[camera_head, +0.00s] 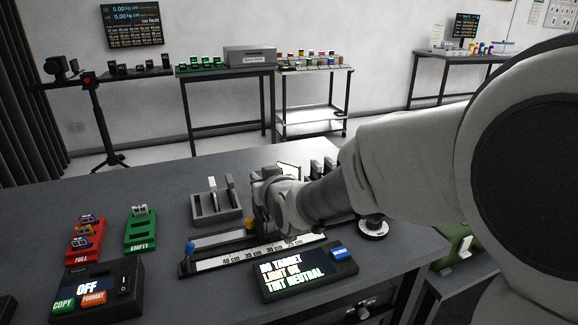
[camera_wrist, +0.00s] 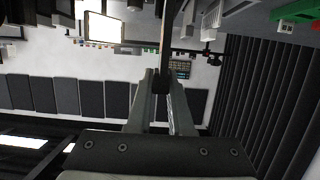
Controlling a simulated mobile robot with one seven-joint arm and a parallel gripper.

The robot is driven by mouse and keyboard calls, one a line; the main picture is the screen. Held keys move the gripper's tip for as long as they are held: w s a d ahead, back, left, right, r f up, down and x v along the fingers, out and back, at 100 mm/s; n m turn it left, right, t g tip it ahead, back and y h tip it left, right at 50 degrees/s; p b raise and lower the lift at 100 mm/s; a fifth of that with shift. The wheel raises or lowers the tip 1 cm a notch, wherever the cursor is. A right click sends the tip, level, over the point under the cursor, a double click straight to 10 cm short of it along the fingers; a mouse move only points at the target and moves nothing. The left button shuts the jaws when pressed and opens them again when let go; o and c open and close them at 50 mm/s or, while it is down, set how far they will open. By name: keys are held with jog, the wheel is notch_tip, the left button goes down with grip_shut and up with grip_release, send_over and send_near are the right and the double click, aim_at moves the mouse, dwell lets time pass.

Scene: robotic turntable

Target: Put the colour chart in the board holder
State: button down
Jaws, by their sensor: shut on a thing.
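My gripper (camera_head: 262,200) is over the ruler rail in the head view, its fingers mostly hidden by the wrist. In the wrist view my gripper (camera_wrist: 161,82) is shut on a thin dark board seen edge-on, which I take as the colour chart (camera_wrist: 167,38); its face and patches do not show. A pale panel in a dark frame (camera_head: 289,169) stands just behind my gripper. A bright framed panel (camera_wrist: 103,28) shows left of the held board in the wrist view. I cannot tell which part is the board holder.
A grey slotted rack (camera_head: 218,217) with upright boards stands left of my gripper. The ruler rail (camera_head: 222,259) has a blue knob. A display (camera_head: 309,274) reads "NO TARGET". Red (camera_head: 84,246) and green (camera_head: 140,237) trays and a control box (camera_head: 98,291) stand left.

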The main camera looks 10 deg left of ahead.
jog(key=shift+f+b, duration=1.15)
jog(key=c, duration=0.7)
grip_release()
jog(key=shift+c, duration=0.2)
jog(key=p+v, duration=0.1)
jog(key=v, duration=1.6)
jog(key=shift+r, duration=0.2)
jog(key=shift+s+d, duration=0.15)
jog(key=shift+d, duration=0.1)
